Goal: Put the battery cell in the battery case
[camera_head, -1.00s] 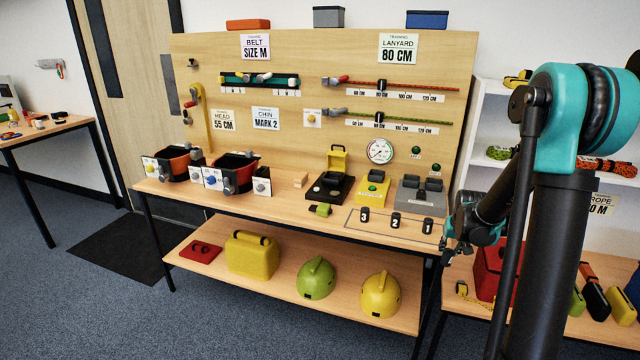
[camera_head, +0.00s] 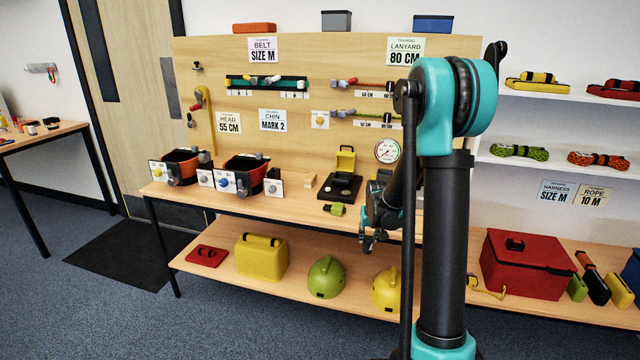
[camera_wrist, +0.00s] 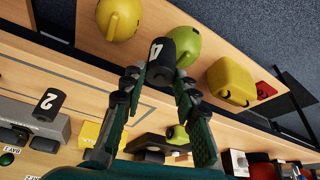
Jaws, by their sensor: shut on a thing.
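A black cylindrical battery cell (camera_wrist: 158,50) with a white digit, seemingly 4, is between the fingertips of my gripper (camera_wrist: 158,76) in the wrist view. My gripper is shut on it and holds it in the air, with the shelf beyond it. In the head view my gripper (camera_head: 370,240) hangs at the bench's front edge, and the cell cannot be made out there. A black case with a raised yellow lid (camera_head: 345,160), likely the battery case, stands open on the bench, left of and beyond my gripper. In the wrist view its dark base (camera_wrist: 150,146) is partly hidden by the fingers.
A small green-black item (camera_head: 334,209) lies before the case. Another cell marked 2 (camera_wrist: 48,103) stands on the bench near a grey two-bay unit (camera_wrist: 20,122). Orange and red bins (camera_head: 180,165) stand left. Helmets (camera_head: 326,277) and a yellow box (camera_head: 262,256) are on the shelf below.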

